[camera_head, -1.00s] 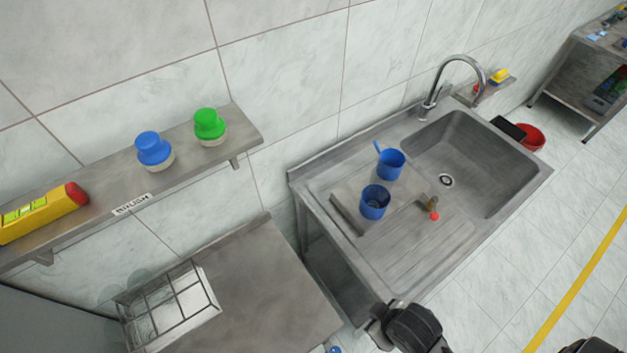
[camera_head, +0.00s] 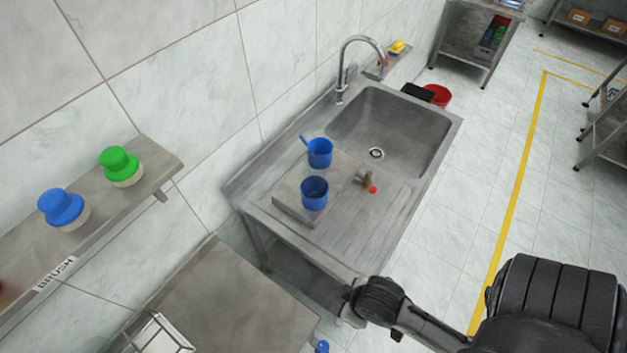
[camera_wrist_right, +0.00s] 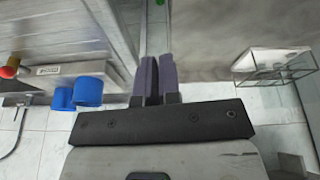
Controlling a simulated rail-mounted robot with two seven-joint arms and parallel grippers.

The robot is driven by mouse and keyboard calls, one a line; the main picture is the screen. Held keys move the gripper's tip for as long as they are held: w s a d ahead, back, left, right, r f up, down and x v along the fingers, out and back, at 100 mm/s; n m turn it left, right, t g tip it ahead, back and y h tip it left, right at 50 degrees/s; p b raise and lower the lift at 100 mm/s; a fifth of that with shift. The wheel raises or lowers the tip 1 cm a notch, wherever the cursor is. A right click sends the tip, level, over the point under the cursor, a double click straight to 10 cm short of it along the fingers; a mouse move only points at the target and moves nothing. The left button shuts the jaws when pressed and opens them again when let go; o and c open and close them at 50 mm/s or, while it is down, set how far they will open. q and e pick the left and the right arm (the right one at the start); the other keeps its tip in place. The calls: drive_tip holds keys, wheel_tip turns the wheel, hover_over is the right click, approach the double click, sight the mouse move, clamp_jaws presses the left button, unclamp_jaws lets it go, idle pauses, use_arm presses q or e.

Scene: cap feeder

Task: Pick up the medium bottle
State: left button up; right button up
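I cannot pick out a medium bottle for certain in either view. A small blue rounded object (camera_head: 322,347) is cut off at the bottom edge of the head view, and I cannot tell what it is. In the right wrist view my right gripper (camera_wrist_right: 159,62) has its two dark fingers together, with nothing seen between them. It is clear of the blue mugs, which show to its left. My left gripper is in neither view.
Two blue mugs (camera_head: 314,194) (camera_head: 320,153) stand beside the sink (camera_head: 405,118). A small brown object with a red tip (camera_head: 368,181) lies near them. Blue (camera_head: 62,208) and green (camera_head: 121,166) brushes sit on the wall shelf (camera_head: 160,176). A steel table (camera_head: 225,300) is below.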

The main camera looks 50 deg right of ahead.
drive_tip(key=o, duration=1.7)
